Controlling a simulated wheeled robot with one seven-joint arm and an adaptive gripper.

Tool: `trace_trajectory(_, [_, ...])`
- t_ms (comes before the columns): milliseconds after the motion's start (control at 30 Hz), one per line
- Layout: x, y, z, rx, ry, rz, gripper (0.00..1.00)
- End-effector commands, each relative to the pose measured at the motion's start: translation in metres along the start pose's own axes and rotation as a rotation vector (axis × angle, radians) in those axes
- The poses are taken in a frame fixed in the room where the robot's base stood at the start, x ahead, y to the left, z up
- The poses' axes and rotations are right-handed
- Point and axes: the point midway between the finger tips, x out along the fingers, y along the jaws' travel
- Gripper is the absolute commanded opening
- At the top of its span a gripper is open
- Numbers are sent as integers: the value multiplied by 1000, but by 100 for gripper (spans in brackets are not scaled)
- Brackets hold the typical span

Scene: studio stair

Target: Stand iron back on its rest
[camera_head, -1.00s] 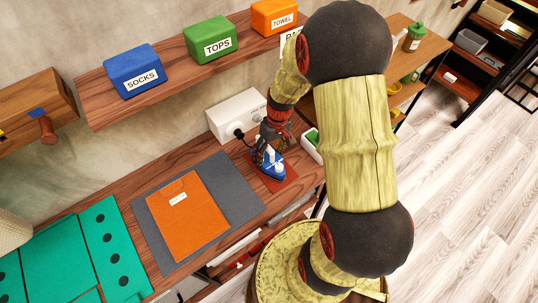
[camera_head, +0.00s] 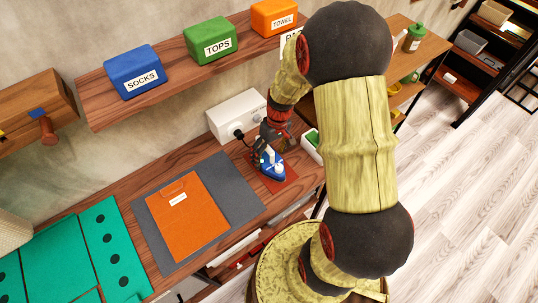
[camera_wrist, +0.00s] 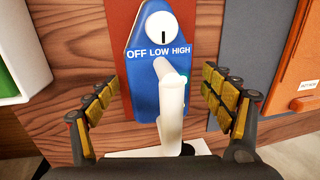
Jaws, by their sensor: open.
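The iron (camera_head: 279,169) is blue with a white handle (camera_wrist: 171,100) and a white dial. In the wrist view its blue body (camera_wrist: 145,75) carries the words OFF, LOW and HIGH. It is on the red-brown rest pad (camera_head: 288,184) on the wooden counter, and the pad also shows in the wrist view (camera_wrist: 120,18). My gripper (camera_wrist: 160,88) is open, with one finger on each side of the handle and visible gaps between. In the head view my gripper (camera_head: 266,154) is just above the iron and hides part of it.
A white box (camera_head: 236,114) with a plugged-in black cord stands behind the iron. A white tray with green inside (camera_head: 312,147) is close on the right. An orange folder (camera_head: 180,218) lies on a grey mat (camera_head: 237,188) to the left. A shelf with labelled boxes (camera_head: 130,72) overhangs the back.

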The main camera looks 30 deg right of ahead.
Motion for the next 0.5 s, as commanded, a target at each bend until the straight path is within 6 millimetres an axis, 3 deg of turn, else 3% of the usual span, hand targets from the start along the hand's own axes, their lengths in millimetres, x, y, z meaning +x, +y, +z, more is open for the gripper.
trace_trajectory(500, [-96, 0, -1, 0, 3, 1, 82])
